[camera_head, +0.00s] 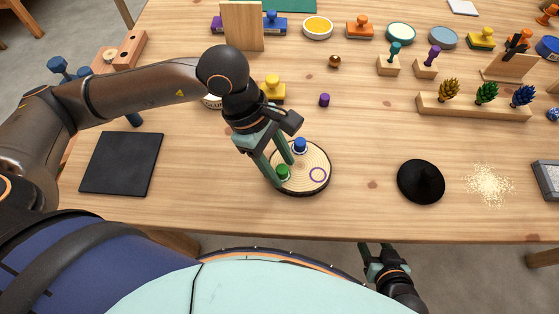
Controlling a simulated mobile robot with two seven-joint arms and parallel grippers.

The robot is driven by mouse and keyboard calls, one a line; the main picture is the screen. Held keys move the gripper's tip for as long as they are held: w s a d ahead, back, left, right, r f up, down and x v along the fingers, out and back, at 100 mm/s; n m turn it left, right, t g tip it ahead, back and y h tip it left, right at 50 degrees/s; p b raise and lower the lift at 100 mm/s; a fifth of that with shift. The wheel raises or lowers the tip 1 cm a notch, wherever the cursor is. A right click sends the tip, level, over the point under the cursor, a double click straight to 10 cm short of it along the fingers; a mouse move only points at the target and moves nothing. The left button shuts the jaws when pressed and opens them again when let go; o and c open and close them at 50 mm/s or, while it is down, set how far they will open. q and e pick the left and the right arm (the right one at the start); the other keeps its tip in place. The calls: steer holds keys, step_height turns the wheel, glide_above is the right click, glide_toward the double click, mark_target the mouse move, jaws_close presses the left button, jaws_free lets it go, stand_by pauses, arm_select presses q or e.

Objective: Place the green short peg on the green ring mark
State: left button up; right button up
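The green short peg (283,173) is upright at the left side of a round wood slice (312,189). My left gripper (283,174) reaches down over the slice, with one fingertip on each side of the green peg. I cannot tell whether the fingers touch it. A green ring mark does not show; the spot under the peg is hidden. A blue peg (300,146) stands at the back of the slice, and an empty purple ring mark (318,174) is at its right. My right gripper (377,250) is open and empty below the table's front edge.
A purple peg (324,100) stands on the table (360,135) behind the slice. A black cone-like disc (421,182) and scattered grains (489,184) lie to the right. A dark square mat (121,163) lies at left. Stamps and racks crowd the back; table between slice and disc is free.

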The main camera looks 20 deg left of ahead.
arm_select(q)
steer(key=shift+o, duration=0.2)
steer(key=shift+r+p, duration=0.3)
steer(key=shift+r, duration=0.1)
steer(key=v, duration=1.1)
steer(key=shift+a+r, duration=0.15)
steer(key=shift+r, duration=0.1)
